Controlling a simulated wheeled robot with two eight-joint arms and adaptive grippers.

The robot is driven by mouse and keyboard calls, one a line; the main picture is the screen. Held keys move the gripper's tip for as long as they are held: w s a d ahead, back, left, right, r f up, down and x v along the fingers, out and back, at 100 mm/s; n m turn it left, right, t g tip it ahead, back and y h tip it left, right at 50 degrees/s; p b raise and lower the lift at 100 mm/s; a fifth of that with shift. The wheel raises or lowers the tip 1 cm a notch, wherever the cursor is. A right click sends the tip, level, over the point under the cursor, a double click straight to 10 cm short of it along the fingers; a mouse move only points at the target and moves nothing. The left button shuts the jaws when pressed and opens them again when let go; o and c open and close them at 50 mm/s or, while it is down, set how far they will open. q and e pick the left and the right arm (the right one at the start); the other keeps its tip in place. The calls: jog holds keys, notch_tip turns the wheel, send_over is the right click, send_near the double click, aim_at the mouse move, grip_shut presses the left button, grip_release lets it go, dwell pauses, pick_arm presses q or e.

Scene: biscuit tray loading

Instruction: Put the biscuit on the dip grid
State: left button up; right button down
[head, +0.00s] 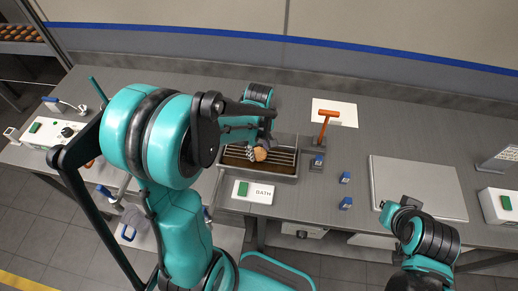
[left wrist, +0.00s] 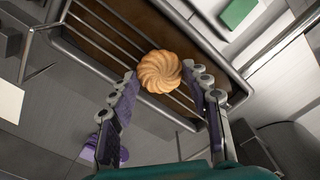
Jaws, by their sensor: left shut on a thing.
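The round golden swirled biscuit (head: 260,154) is between the fingertips of my left gripper (head: 256,151). The left wrist view shows the biscuit (left wrist: 159,71) held between both fingers of the left gripper (left wrist: 160,78). The dip grid (head: 284,158) is a row of metal bars over brown liquid in a steel bath (head: 288,179). In the left wrist view the biscuit covers part of the grid (left wrist: 105,42). I cannot tell whether it touches the bars. My left arm hides the bath's left part.
A white box labelled BATH with a green button (head: 253,192) stands before the bath. An orange-handled tool (head: 327,123) stands to its right, near small blue blocks (head: 345,177). A flat grey plate (head: 415,185) lies farther right. Biscuits fill a rack (head: 20,34) at far left.

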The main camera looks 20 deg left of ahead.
aim_at(259, 152)
pick_arm(q)
jog(key=shift+f, duration=0.2)
jog(key=o, duration=0.7)
jog(key=shift+r, duration=0.15)
jog(key=shift+r, duration=0.3)
notch_tip(259, 152, up, 11)
jog(key=p, duration=0.3)
jog(key=s+d+r+m+t, duration=0.1)
jog(key=s+m+t, duration=0.1)
jog(key=s+m, duration=0.1)
jog(key=s+d+r+m+t, duration=0.1)
jog(key=s+m+t, duration=0.1)
jog(key=m, duration=0.3)
jog(key=s+d+r+m+t, duration=0.2)
jog(key=s+m+t, duration=0.1)
jog(key=s+m, duration=0.1)
jog(key=shift+s+m, duration=0.35)
jog(key=shift+m, duration=0.25)
